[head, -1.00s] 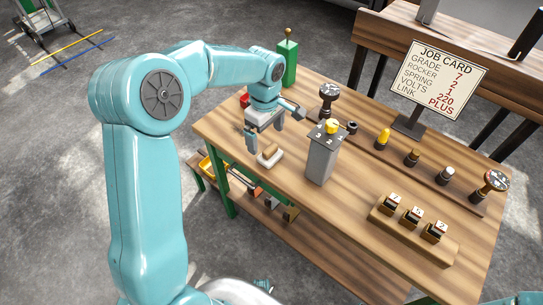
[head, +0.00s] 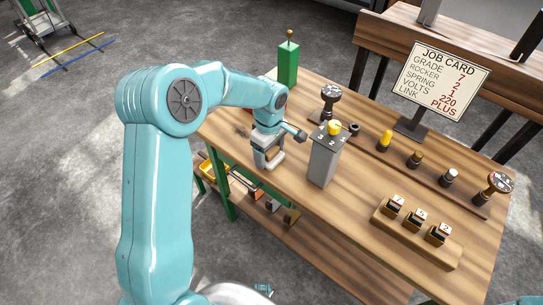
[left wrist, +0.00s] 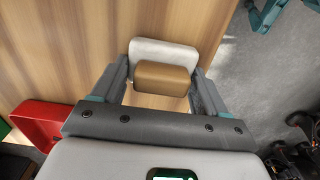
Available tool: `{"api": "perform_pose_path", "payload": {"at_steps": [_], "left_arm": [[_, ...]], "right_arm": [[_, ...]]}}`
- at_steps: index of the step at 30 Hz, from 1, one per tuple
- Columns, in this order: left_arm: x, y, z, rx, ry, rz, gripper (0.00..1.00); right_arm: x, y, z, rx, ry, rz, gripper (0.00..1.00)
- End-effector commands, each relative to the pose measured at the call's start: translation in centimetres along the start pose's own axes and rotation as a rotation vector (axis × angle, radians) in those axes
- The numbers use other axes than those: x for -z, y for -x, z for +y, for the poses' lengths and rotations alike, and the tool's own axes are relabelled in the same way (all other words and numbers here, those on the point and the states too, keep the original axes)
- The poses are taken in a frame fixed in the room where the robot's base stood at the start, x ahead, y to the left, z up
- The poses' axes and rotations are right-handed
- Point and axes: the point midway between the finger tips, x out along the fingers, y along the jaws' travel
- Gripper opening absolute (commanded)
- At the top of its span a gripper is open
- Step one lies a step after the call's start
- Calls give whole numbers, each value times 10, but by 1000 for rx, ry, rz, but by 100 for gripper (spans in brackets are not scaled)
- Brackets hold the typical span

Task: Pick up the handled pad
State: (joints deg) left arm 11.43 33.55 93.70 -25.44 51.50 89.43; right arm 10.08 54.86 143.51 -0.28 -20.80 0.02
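The handled pad (left wrist: 165,76) has a tan block handle on a whitish base. In the left wrist view it lies on the wooden bench top, between the fingers of my left gripper (left wrist: 160,82). The fingers stand apart on either side of the handle, with a small gap showing at the left finger. I cannot tell whether the right finger touches it. In the head view my left gripper (head: 268,157) is low over the bench's near left edge and mostly hides the pad. My right gripper is not in view.
A grey pedestal with a yellow knob (head: 334,128) stands close right of my left gripper. A green post (head: 288,65) stands behind. A red bin (left wrist: 42,124) shows in the wrist view. A wooden block rack (head: 415,240) and job card (head: 442,80) are farther right.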

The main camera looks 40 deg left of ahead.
Motion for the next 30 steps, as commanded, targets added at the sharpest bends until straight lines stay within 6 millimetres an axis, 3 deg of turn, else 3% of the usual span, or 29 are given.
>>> {"api": "perform_pose_path", "payload": {"at_steps": [9, 14, 20, 30], "left_arm": [[0, 1, 0, -1, 0, 0, 43], [0, 12, 1, -2, 0, 1, 43], [0, 53, 1, -6, 0, 1, 43], [0, 154, 1, -5, 0, 1, 43]], "right_arm": [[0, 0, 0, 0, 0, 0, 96], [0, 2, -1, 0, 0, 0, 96], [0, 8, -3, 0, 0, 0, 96], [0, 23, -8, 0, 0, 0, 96]]}}
